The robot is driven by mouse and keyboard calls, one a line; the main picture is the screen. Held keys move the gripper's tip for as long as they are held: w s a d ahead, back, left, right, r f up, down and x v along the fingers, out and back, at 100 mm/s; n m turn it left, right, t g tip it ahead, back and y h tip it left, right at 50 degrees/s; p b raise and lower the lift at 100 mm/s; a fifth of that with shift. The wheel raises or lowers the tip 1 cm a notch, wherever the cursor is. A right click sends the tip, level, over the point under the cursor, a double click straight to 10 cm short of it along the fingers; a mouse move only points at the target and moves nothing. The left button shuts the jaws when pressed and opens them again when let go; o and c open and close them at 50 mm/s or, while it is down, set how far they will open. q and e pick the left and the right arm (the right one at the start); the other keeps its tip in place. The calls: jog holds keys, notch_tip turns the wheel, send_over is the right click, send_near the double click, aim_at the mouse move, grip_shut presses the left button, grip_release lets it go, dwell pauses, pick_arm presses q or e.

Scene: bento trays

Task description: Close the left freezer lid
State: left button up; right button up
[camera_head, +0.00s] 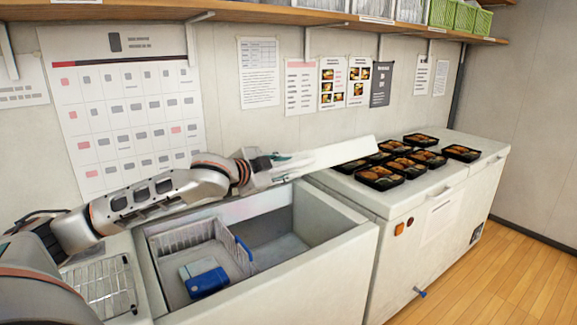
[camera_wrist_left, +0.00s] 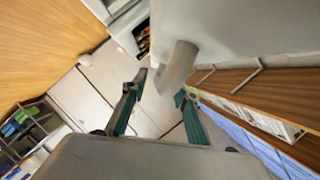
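The left freezer (camera_head: 290,285) stands open, and its inside shows in the head view. Its white lid (camera_head: 340,152) is raised and seen nearly edge-on, reaching right from my left gripper. In the left wrist view, the pale lid surface (camera_wrist_left: 235,28) fills the top, with a thick handle (camera_wrist_left: 178,68) sticking out of it. My left gripper (camera_head: 268,170) is above the back of the freezer opening. In the wrist view its green-padded fingers (camera_wrist_left: 161,87) are apart, with the handle end at their tips, nearer the right finger. Contact cannot be told. My right gripper is not in view.
Inside the freezer are a white wire basket (camera_head: 190,238) and a blue box (camera_head: 207,283). Several bento trays (camera_head: 380,177) stand on the closed right freezer (camera_head: 435,225). A wire rack (camera_head: 105,287) lies at left. A shelf (camera_head: 270,14) runs above.

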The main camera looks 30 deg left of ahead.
pick_arm(q)
jog(key=shift+w+f, duration=0.15)
jog(key=shift+w, duration=0.45)
jog(key=shift+d, duration=0.1)
grip_shut()
jog(key=shift+f, duration=0.15)
